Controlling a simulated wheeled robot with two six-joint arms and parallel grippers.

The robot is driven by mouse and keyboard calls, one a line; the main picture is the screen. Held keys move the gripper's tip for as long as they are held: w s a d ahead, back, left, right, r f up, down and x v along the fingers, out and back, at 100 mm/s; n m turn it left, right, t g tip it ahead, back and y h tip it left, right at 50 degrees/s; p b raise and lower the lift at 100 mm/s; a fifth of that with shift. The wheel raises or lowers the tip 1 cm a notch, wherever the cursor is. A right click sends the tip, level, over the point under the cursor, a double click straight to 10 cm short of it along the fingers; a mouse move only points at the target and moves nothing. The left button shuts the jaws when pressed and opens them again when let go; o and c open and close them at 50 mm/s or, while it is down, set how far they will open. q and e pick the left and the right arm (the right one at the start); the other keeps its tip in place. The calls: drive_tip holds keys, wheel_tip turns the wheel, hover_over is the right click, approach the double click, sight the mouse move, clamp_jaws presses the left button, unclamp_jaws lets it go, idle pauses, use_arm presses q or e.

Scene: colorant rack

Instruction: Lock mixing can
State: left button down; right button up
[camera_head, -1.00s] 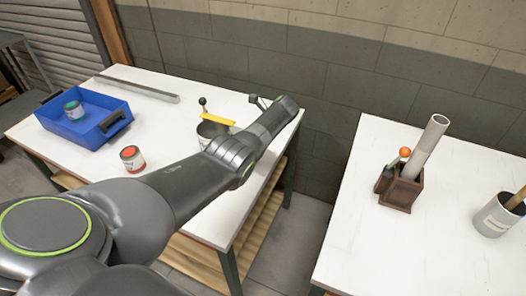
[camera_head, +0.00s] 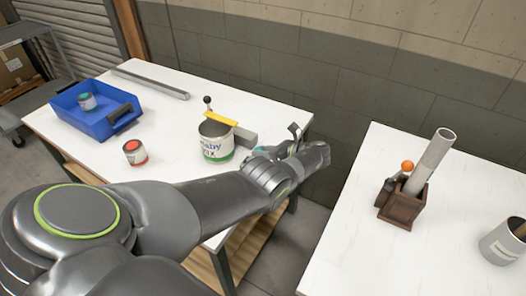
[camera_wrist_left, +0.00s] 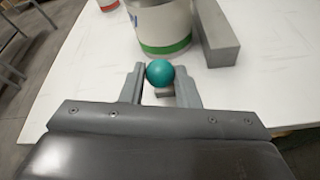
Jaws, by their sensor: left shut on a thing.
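The mixing can (camera_head: 216,148), white with a green band, stands upright on the left white table. A yellow bar (camera_head: 221,118) and a black ball knob (camera_head: 208,100) are at its rim. In the left wrist view the can's lower part (camera_wrist_left: 162,25) shows beyond my fingers. My left gripper (camera_head: 262,150) is low beside the can's right side. It is shut on a teal ball knob (camera_wrist_left: 160,73), which sits between the fingertips, apart from the can in the picture. What the knob is attached to is mostly hidden. My right gripper is not in view.
A grey block (camera_head: 245,138) stands beside the can. A red-topped small can (camera_head: 135,152), a blue bin (camera_head: 97,122) holding a small can, and a long grey bar (camera_head: 150,83) share the table. A second table (camera_head: 350,220) holds a brown holder (camera_head: 401,207) and a grey container (camera_head: 503,243).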

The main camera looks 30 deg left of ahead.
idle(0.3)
use_arm(q)
drive_tip(key=c, duration=1.1)
unclamp_jaws()
drive_tip(key=b+v, duration=0.3)
drive_tip(key=v, duration=1.4)
drive_tip(key=shift+b, duration=0.35)
drive_tip(key=shift+d, duration=0.15)
